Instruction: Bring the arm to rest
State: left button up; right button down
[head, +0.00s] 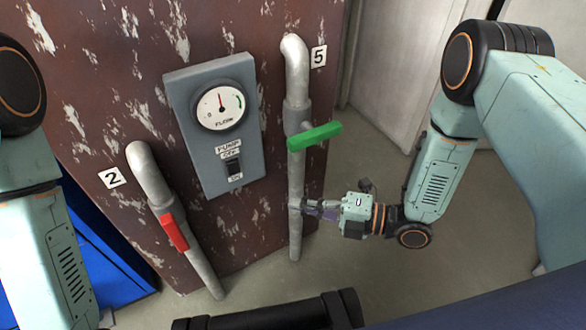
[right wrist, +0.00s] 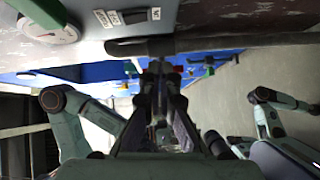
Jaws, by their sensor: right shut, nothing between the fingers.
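My right gripper (head: 312,208) is in the head view, beside the lower part of the pipe marked 5 (head: 296,185). Its fingers point left toward the pipe and are shut with nothing between them. I cannot tell whether they touch the pipe. The right wrist view shows the closed fingers (right wrist: 160,85) from behind. My left arm shows at the left edge of the head view, but its gripper is out of that view.
A rusty panel carries a grey box (head: 220,125) with a flow gauge (head: 219,106) and a pump switch (head: 233,168). Pipe 5 has a green handle (head: 315,135); pipe 2 (head: 150,177) has a red handle (head: 174,232). Floor (head: 375,145) right of the panel is clear.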

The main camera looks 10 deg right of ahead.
jog(key=shift+w, duration=0.1)
jog(key=s+d+f+m+g+h+p, duration=0.1)
jog(key=s+d+f+m+h, duration=0.35)
jog(key=m, duration=0.55)
jog(key=s+d+f+m+g+h+p, duration=0.1)
jog(key=s+d+f+m+h, duration=0.2)
jog(key=f+m+h, duration=0.55)
jog(key=s+d+r+m+g+h+p, duration=0.1)
jog(key=s+d+r+m+g+p, duration=0.1)
jog(key=s+r+m, duration=0.3)
jog(key=s+d+r+m+g+h+p, duration=0.1)
jog(key=s+d+r+m+g+p, duration=0.2)
jog(key=s, duration=0.9)
notch_tip(320, 180, up, 2)
jog(key=m+p, duration=0.1)
jog(key=m, duration=0.2)
jog(key=shift+d+g, duration=0.2)
jog(key=shift+g, duration=0.2)
jog(key=shift+m, duration=0.25)
